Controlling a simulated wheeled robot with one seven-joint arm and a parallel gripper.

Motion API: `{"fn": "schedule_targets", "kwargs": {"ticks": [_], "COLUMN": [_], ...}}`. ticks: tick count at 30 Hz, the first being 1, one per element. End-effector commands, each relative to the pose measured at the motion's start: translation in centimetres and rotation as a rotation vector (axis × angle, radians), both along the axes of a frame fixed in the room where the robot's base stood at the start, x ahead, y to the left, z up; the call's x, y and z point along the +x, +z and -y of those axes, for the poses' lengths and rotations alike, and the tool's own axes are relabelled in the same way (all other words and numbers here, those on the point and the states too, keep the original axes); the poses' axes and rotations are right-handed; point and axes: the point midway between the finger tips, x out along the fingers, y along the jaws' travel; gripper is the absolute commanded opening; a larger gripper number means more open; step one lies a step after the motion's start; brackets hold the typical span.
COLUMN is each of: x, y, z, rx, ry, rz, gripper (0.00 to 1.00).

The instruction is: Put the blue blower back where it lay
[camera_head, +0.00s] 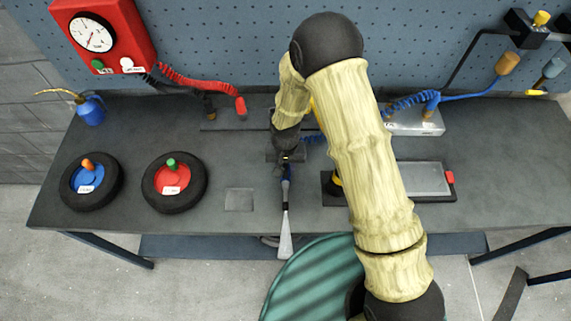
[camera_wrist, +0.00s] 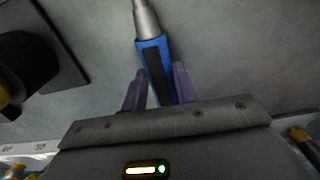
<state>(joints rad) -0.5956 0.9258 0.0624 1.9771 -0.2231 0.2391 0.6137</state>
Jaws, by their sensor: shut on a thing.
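The blue blower (camera_head: 286,222) has a blue body with a dark panel and a long silver nozzle. My gripper (camera_head: 286,172) is shut on its body, above the bench's middle. In the head view the nozzle points toward the bench's front edge and overlaps it. In the wrist view the blower (camera_wrist: 151,52) sits between the two purple fingers of my gripper (camera_wrist: 158,78), nozzle pointing to the top. I cannot tell how far it is above the bench. A pale square patch (camera_head: 239,200) is on the bench to its left.
Two small wheels, blue-centred (camera_head: 91,201) and red-centred (camera_head: 190,203), lie on the bench (camera_head: 140,130) at left. A blue oil can (camera_head: 90,113) stands behind. A dark tray with a grey plate (camera_head: 424,178) is at right, partly behind my arm. A green ribbed drum (camera_head: 310,280) is in front.

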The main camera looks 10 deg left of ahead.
Motion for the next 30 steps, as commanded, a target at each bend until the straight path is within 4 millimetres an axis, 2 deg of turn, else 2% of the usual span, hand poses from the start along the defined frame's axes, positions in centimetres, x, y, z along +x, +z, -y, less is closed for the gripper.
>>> {"fn": "schedule_targets", "kwargs": {"ticks": [30], "x": [0.0], "y": [-1.0], "z": [0.0], "rx": [0.0], "ry": [-0.001], "rz": [0.0], "gripper": [0.0]}}
